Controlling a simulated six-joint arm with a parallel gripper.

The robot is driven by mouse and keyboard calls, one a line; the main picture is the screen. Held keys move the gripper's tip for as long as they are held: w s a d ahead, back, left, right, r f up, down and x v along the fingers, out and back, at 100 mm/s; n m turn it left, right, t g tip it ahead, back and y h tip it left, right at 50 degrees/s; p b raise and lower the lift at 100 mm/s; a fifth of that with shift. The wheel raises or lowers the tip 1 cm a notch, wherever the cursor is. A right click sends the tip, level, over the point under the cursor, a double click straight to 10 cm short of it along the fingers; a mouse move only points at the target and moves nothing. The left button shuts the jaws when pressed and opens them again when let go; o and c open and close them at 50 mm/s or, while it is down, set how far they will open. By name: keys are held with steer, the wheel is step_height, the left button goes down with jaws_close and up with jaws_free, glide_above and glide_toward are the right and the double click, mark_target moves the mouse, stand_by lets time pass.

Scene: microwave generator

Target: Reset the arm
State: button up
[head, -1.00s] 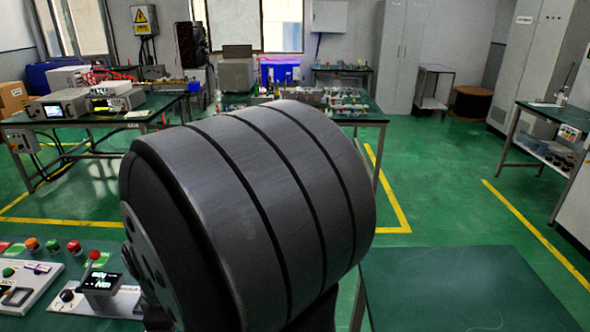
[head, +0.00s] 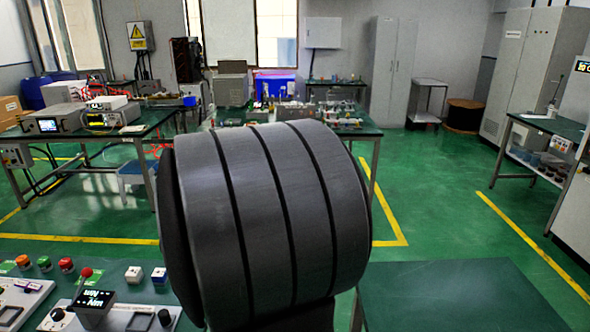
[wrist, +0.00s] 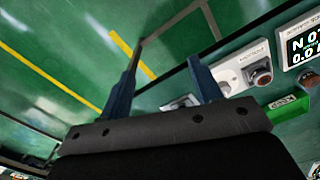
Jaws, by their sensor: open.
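My gripper (wrist: 163,88) shows in the wrist view with its two blue-grey fingers spread apart and nothing between them. It hangs over the edge of a bench, with green floor beyond it. In the head view a large dark ribbed part of my arm fills the middle. It hides the gripper there, along with part of the bench behind.
A green tabletop (head: 450,295) at the lower right is bare. Instrument benches (head: 80,133) stand farther back. Open green floor (head: 440,190) lies between.

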steer(key=w+d+m, duration=0.2)
steer(key=d+m, duration=0.1)
steer(key=d, duration=0.6)
steer(key=w+d+m, duration=0.2)
steer(key=d+m, duration=0.1)
steer(key=d, duration=0.5)
steer(key=shift+w+d+f+m, duration=0.2)
steer(key=shift+w+d+m, duration=0.1)
steer(key=shift+d+m, duration=0.1)
